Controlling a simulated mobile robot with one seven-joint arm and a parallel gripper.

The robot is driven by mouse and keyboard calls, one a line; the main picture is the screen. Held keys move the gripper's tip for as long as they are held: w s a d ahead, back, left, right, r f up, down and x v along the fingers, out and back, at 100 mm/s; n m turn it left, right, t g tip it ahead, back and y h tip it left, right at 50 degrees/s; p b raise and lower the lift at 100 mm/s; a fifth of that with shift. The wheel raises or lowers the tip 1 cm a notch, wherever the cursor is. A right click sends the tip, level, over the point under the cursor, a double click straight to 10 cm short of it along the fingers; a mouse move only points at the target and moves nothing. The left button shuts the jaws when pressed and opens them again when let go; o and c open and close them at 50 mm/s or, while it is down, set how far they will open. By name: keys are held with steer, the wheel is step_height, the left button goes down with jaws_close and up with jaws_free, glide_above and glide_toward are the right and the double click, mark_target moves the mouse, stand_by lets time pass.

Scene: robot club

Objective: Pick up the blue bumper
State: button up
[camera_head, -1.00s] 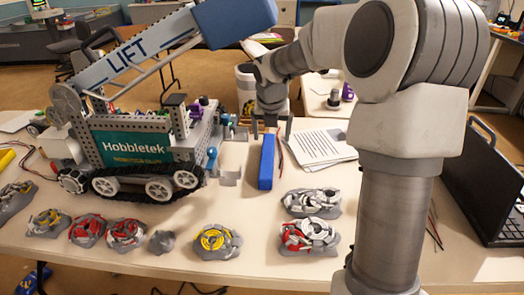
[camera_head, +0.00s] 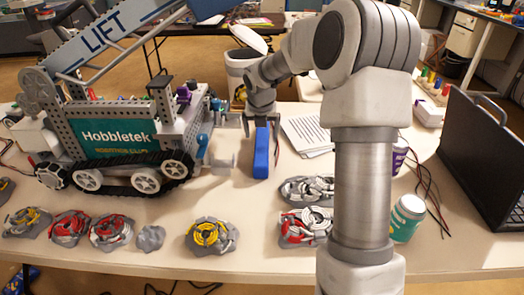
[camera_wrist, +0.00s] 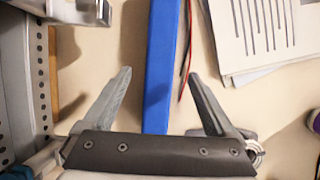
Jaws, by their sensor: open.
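The blue bumper (camera_head: 261,153) is a long blue bar lying on the white table, to the right of the tracked robot model. In the wrist view the blue bumper (camera_wrist: 160,70) runs up the picture between the two fingers. My gripper (camera_head: 261,124) is above its far end and points down. In the wrist view my gripper (camera_wrist: 158,72) is open, with one grey finger on each side of the bar and gaps on both sides. I cannot tell how high the fingertips are above it.
The tracked robot model (camera_head: 120,140) stands close on the left. Papers (camera_head: 306,134) and thin red and black wires (camera_wrist: 186,50) lie close on the right. Several wire coils, such as a yellow one (camera_head: 210,235), lie along the front.

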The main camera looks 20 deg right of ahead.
mark_target(262, 140)
steer(key=b+x, duration=0.2)
steer(key=x, duration=0.5)
steer(key=shift+r, duration=0.15)
jaws_close()
